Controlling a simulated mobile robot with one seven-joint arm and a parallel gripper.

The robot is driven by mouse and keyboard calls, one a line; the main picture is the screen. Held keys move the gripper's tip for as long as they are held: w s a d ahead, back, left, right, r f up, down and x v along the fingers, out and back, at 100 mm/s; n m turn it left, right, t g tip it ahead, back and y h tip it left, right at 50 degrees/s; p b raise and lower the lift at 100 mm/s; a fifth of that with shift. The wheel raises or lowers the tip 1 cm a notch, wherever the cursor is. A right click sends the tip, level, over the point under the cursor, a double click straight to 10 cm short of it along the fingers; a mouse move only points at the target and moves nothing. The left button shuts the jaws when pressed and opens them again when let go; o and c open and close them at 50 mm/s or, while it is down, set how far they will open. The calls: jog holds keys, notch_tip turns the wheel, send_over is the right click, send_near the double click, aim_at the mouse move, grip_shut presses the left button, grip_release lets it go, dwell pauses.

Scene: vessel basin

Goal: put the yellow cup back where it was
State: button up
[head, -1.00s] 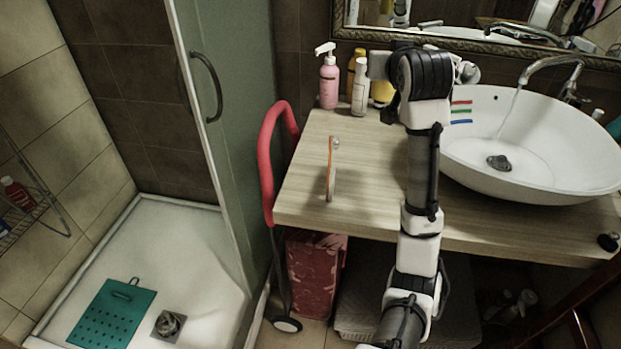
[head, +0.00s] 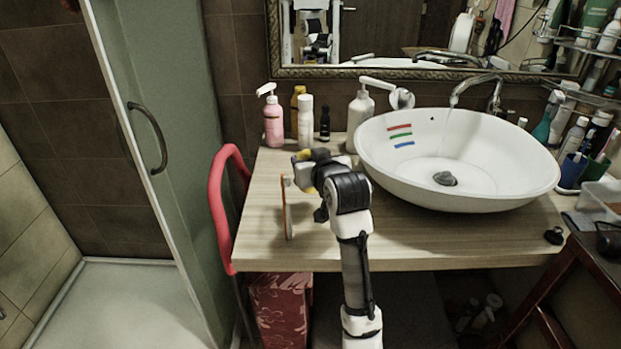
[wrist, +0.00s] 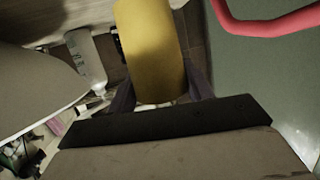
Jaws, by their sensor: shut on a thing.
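The yellow cup (wrist: 150,50) fills the upper middle of the wrist view, between the two dark fingers of my gripper (wrist: 160,92). My gripper is shut on it. In the head view my gripper (head: 306,168) is over the left part of the wooden counter (head: 400,240), in front of the bottles and left of the basin. Only a little yellow shows there; my wrist and hand hide most of the cup. I cannot tell whether the cup touches the counter.
The white basin (head: 455,185) with running water is to the right. A pink pump bottle (head: 273,125), a white bottle (head: 306,122) and a soap dispenser (head: 360,120) stand at the back. An orange toothbrush (head: 285,210) is close left of my gripper. A red rail (head: 217,210) borders the counter's left side.

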jog(key=shift+f, duration=2.55)
jog(key=shift+f, duration=0.2)
jog(key=o, duration=1)
jog(key=shift+c, duration=0.2)
jog(key=shift+r, duration=0.2)
jog(key=b+v, duration=0.1)
jog(key=v, duration=1.1)
jog(key=shift+b, duration=0.35)
